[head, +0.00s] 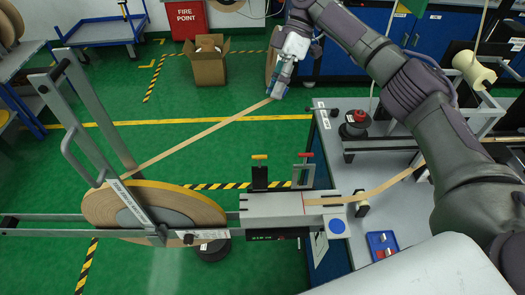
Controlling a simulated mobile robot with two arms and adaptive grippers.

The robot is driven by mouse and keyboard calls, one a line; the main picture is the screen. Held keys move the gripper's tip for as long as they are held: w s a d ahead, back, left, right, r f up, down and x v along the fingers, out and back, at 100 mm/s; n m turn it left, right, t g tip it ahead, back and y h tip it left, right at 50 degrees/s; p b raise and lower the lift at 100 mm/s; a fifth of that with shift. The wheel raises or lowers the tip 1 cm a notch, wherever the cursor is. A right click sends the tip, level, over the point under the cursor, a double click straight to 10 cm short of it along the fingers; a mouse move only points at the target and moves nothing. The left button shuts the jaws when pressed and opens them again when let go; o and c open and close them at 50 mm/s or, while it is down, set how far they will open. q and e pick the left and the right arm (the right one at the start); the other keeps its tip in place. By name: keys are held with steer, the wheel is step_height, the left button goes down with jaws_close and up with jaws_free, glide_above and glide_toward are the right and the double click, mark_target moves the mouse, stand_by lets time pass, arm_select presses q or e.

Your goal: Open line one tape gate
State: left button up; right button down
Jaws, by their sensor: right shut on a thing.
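A grey tape gate block (272,205) stands on the line at the middle, with a yellow-topped lever (259,172) and a red-topped lever (304,170), both upright. To its left a large tan tape reel (190,200) sits in a metal frame. A strip of tape (200,133) runs from the reel up and right to my right gripper (275,93), which is shut on it, well above and behind the gate. Its fingertips are small in view. Another length of tape (375,190) leaves the gate's right side. My left gripper is not in view.
A bench (350,235) with rollers and a blue tray (382,245) stands right of the gate. My right arm crosses above it. A cardboard box (208,65), a blue cart (102,30) and a red fire point box (187,18) are at the back. Green floor between is clear.

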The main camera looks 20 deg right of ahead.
steer(key=shift+f+b, duration=0.3)
steer(key=shift+f, duration=0.4)
steer(key=shift+s+f, duration=0.1)
steer(key=shift+s, duration=0.05)
steer(key=p, duration=0.4)
glide_toward(260, 173)
steer(key=w+a+f, duration=0.1)
steer(key=w+a, duration=0.1)
steer(key=w, duration=0.2)
arm_select(q)
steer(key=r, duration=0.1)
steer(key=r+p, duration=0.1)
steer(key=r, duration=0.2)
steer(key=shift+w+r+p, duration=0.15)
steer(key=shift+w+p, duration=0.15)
steer(key=shift+p, duration=0.1)
arm_select(e)
steer(key=s, duration=0.3)
steer(key=shift+s+a+f, duration=0.35)
steer(key=shift+s+a, duration=0.05)
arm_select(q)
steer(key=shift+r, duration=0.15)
